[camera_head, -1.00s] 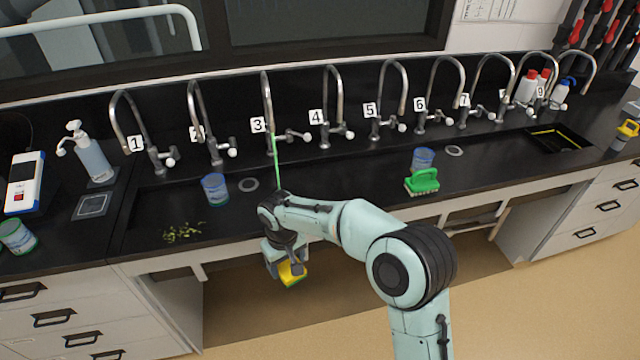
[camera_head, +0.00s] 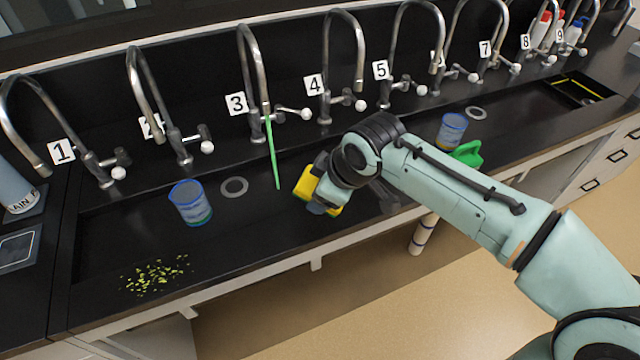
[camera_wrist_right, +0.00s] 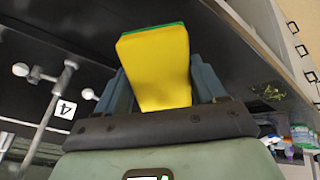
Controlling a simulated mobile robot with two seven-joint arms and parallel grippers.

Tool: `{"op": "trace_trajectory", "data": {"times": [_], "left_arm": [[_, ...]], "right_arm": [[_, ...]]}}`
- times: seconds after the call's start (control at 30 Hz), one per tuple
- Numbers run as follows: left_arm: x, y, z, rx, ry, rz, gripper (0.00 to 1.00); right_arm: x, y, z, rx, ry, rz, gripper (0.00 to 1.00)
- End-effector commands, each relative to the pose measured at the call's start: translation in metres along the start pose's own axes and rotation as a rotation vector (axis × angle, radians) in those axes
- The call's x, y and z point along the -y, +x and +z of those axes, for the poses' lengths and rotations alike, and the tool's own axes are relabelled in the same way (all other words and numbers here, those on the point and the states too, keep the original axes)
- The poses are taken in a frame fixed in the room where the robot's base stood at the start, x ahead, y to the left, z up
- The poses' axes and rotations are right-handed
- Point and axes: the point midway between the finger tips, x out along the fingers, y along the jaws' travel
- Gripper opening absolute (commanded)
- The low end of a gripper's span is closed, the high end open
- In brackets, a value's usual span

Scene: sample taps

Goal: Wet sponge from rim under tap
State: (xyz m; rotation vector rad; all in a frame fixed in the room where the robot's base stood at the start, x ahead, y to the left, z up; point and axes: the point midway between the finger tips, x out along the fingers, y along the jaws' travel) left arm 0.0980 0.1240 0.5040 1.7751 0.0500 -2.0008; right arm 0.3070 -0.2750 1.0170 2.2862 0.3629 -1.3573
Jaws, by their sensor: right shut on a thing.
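The sponge (camera_head: 304,182), yellow with a green face, is held in my right gripper (camera_head: 320,188) above the black sink, below and between tap 3 and tap 4. In the right wrist view the sponge (camera_wrist_right: 157,62) sits between both fingers. Tap 3 (camera_head: 253,90) is a curved steel faucet with a white-knobbed handle. A thin bright green streak (camera_head: 272,150) runs from its spout down toward the sink. The sponge is to the right of this streak and apart from it. My left gripper is not in view.
A blue-rimmed cup (camera_head: 190,203) and a drain ring (camera_head: 234,187) lie left of the streak. Yellow-green bits (camera_head: 155,275) are scattered front left. Several taps line the back.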

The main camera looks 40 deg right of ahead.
Motion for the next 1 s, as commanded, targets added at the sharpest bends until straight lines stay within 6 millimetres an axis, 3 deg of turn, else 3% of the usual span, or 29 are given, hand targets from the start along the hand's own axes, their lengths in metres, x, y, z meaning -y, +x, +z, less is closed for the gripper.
{"op": "trace_trajectory", "data": {"times": [1.0], "left_arm": [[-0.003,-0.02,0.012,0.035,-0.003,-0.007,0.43]], "right_arm": [[-0.041,0.064,-0.068,0.002,0.002,-0.001,0.45]]}}
